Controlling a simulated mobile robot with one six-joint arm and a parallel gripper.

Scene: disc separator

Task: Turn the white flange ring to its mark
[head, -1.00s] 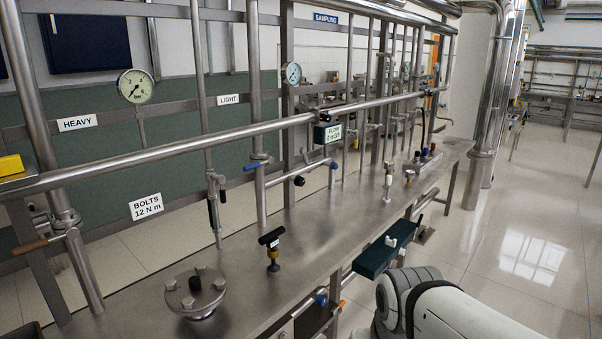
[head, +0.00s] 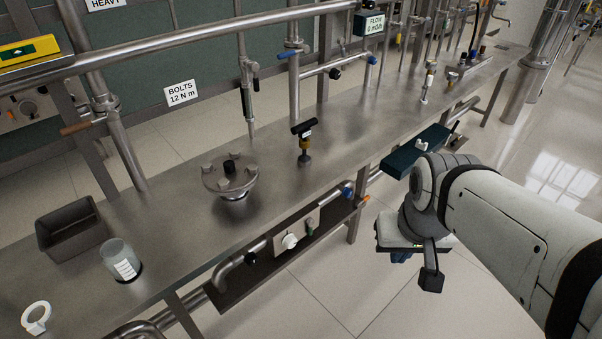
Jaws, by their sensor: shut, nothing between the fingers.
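A small white ring (head: 36,318) stands at the bottom left of the head view, near the front end of the steel bench. I cannot make out a mark on it. A round steel flange (head: 230,177) with several bolts and a dark centre stud sits on the bench farther back. My gripper (head: 401,256) is at the right, off the front edge of the bench and far from the ring. It is shut and empty; its fingers are small and partly hidden by my wrist.
A clear beaker (head: 121,261) and a grey bin (head: 73,231) stand near the ring. A black-handled valve (head: 304,143) rises beside the flange. Pipes and a lower shelf (head: 285,252) run along the bench front.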

